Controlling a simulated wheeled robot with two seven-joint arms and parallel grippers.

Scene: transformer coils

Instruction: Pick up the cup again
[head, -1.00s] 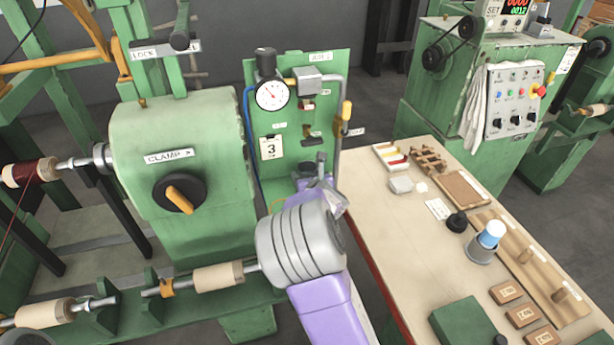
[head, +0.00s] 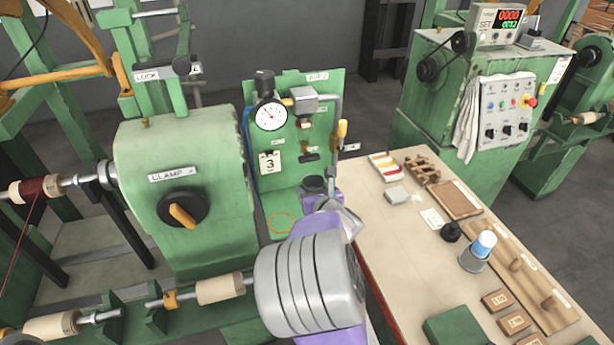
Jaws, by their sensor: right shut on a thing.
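A small dark grey cup (head: 314,186) is in front of the green air panel, at its lower right. My right gripper (head: 322,203) is at the cup and shut on it. My purple wrist and grey ribbed arm link hide much of the gripper and the space below it. I cannot tell whether the cup's bottom touches the green shelf. My left gripper is not in view.
An orange ring mark (head: 282,223) lies on the bare green shelf, left of the cup. The panel carries a gauge (head: 271,115) and pipes. The beige table (head: 400,240) at right holds a blue-and-white cylinder (head: 482,245), blocks and trays. The green clamp machine (head: 185,150) stands at left.

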